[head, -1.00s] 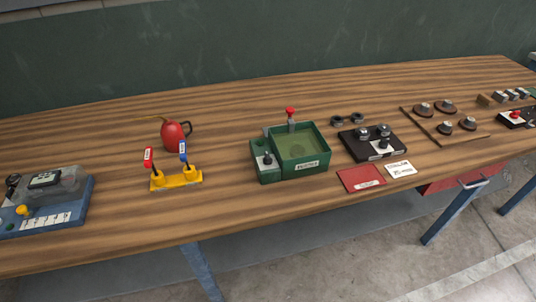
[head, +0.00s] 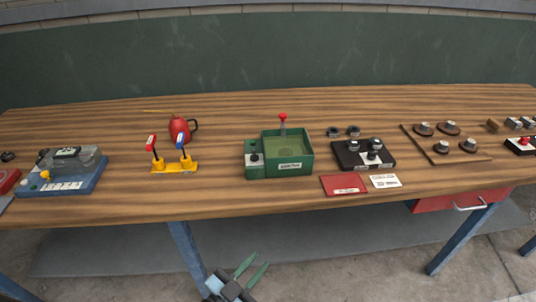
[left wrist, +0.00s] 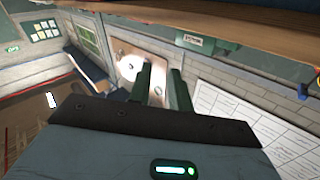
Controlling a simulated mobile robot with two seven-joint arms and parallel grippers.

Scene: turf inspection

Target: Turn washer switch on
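A green washer unit (head: 293,167) with an open basin stands mid-table. A small box on its left side carries a dark toggle-like switch (head: 254,157); its on or off position is too small to tell. A red-topped lever (head: 283,122) rises at the basin's back. My left gripper (head: 254,270) is low in front of the table, below its front edge and well away from the washer. Its two green fingers are apart and empty; they also show in the left wrist view (left wrist: 160,85). My right gripper is not in view.
A yellow base (head: 175,167) with red and blue levers and a red oil can (head: 180,129) stand left of the washer. A blue device (head: 62,178) is farther left. The table's front edge lies above my gripper.

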